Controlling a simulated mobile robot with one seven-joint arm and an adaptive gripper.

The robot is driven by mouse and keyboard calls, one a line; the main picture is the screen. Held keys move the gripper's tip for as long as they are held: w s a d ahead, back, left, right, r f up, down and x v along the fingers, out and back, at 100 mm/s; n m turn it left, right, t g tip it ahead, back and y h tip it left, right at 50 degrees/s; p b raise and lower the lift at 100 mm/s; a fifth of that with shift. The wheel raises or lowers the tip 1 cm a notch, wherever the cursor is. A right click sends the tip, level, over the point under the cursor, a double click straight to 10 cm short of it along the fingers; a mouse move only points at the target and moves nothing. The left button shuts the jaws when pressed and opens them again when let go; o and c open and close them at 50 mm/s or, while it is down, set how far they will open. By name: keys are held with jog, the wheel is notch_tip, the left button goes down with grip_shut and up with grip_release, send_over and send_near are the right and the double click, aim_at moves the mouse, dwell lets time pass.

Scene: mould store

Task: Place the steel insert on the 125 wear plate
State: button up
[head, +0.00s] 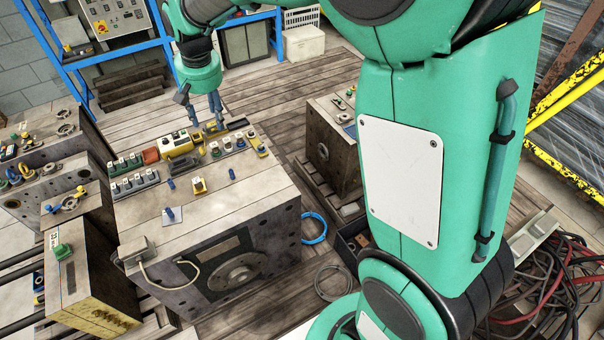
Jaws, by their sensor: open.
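My gripper (208,122) is open and points down over the back of the large steel mould block (235,194). Small parts stand close around and below the fingertips. I cannot tell whether one lies between the fingers. The labels are too small to read, so I cannot tell which part is the 125 wear plate. The steel insert cannot be made out for certain either.
A yellow-and-cream device (177,143) and a rust-red block (151,156) are at the back. A grey box (134,253) sits front left. The block's front right top is clear.

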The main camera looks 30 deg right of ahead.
jog(key=s+d+r+t, duration=0.1)
jog(key=s+d+r, duration=0.25)
jog(key=s, duration=0.55)
jog(key=s+d+r+t, duration=0.1)
jog(key=s+d+r, duration=0.1)
jog(key=s+r, duration=0.5)
jog(key=s+d+f, duration=0.1)
jog(key=s+f, duration=0.1)
jog(key=s, duration=0.8)
jog(key=s+d+f+t, duration=0.1)
jog(key=s, duration=0.9)
jog(key=shift+d+f+n, duration=0.3)
jog(key=shift+f, duration=0.05)
